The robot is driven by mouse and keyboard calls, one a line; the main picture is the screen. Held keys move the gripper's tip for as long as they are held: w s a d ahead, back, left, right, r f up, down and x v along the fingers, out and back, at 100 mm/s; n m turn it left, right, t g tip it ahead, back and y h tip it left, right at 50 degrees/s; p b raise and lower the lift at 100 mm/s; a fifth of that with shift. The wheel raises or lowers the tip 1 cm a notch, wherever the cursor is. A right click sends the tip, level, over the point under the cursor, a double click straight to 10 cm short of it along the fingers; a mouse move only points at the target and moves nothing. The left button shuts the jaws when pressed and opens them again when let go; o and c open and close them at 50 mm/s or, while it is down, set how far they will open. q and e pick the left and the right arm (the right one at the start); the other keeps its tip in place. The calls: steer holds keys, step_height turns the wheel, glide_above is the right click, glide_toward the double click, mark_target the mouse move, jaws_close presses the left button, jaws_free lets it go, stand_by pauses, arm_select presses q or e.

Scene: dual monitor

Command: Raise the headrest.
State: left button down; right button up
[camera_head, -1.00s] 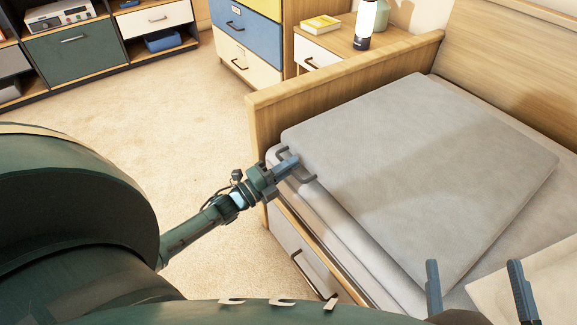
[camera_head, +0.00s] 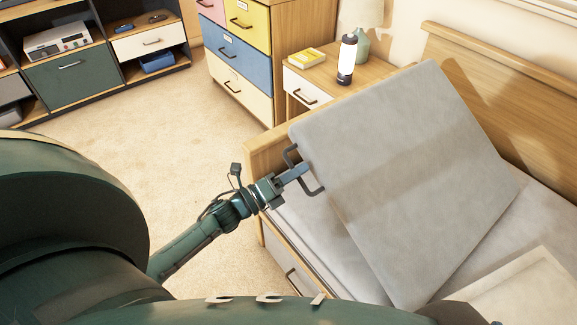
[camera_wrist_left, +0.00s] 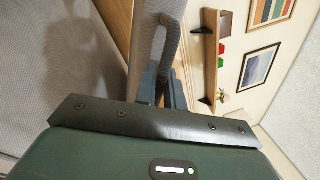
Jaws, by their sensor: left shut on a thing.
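The headrest (camera_head: 405,180) is a grey padded panel on the wooden bed, tilted up with its far end above the mattress. A dark handle (camera_head: 312,188) sticks out from its left edge. My left gripper (camera_head: 304,170) is shut on that handle. In the left wrist view, the handle (camera_wrist_left: 163,38) runs down between the blue fingers of my left gripper (camera_wrist_left: 161,88), beside the edge of the panel (camera_wrist_left: 145,25). My right gripper does not show in the head view.
The bed's wooden side board (camera_head: 266,152) stands close to my left gripper. A coloured drawer cabinet (camera_head: 240,62) stands further left. The carpet (camera_head: 150,130) is clear.

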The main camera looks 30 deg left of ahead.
arm_select(q)
steer(key=s+d+r+m+p, duration=0.3)
steer(key=d+r+p, duration=0.3)
steer(key=r, duration=0.3)
steer(key=shift+d+r+m+h+p, duration=0.15)
steer(key=shift+d+m+h+p, duration=0.2)
steer(key=shift+d, duration=0.35)
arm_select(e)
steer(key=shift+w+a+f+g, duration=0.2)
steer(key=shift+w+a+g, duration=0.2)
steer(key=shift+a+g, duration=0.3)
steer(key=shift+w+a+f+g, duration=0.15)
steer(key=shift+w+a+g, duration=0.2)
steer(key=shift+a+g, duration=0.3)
arm_select(q)
steer(key=shift+d+r+g, duration=0.1)
steer(key=shift+g, duration=0.2)
steer(key=c, duration=1.8)
jaws_free()
steer(key=shift+s, duration=0.1)
steer(key=shift+c, duration=0.2)
steer(key=b+v, duration=0.1)
steer(key=v, duration=1.2)
steer(key=shift+b, duration=0.35)
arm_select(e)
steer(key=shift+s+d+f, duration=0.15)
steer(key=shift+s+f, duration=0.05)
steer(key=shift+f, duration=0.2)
